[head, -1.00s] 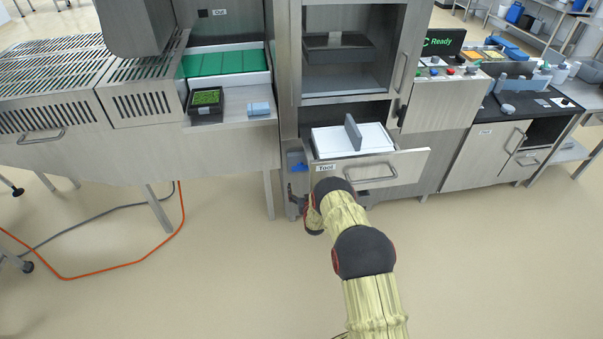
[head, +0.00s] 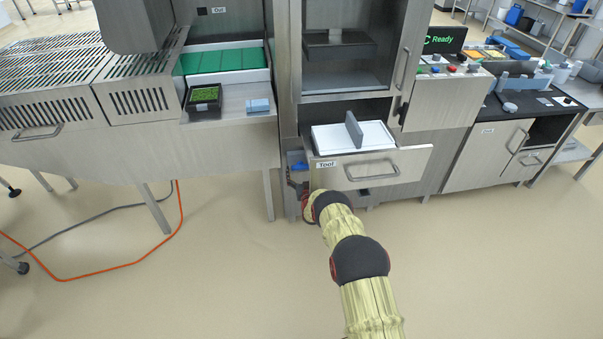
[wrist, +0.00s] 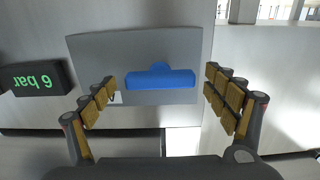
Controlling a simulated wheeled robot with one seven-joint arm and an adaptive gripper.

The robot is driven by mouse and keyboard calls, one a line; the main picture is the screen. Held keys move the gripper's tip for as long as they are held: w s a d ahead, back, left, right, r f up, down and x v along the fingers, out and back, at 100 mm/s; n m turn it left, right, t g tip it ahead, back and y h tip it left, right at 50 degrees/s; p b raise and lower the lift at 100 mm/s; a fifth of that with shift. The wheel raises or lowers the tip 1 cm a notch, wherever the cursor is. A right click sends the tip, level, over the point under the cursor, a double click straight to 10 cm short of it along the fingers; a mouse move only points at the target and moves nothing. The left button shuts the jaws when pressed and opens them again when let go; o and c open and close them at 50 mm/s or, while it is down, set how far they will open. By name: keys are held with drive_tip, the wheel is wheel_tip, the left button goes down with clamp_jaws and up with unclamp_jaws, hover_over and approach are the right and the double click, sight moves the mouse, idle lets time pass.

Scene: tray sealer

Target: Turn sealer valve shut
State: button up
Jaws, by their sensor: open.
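The sealer valve has a blue bar handle (wrist: 160,79) on a grey plate (wrist: 90,52). In the wrist view the handle lies level, crosswise between the fingers. My gripper (wrist: 160,97) is open, with one finger on each side of the handle; I see no contact. In the head view a small blue part of the valve (head: 299,167) shows low on the sealer's front, left of the open drawer. The gripper's fingers are hidden there behind my own arm.
A green "6 bar" display (wrist: 36,79) is left of the plate. The open drawer labelled Tool (head: 388,168) juts out just right of and above my wrist. An orange hose (head: 120,269) lies on the floor to the left. Open floor lies in front.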

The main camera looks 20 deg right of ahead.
drive_tip(key=shift+c, duration=1.4)
drive_tip(key=c, duration=0.8)
drive_tip(key=shift+c, duration=0.3)
drive_tip(key=shift+m, duration=0.3)
drive_tip(key=m, duration=0.3)
drive_tip(key=shift+m, duration=0.3)
drive_tip(key=m, duration=0.4)
drive_tip(key=shift+m, duration=0.3)
drive_tip(key=m, duration=0.4)
drive_tip(key=shift+m, duration=2.5)
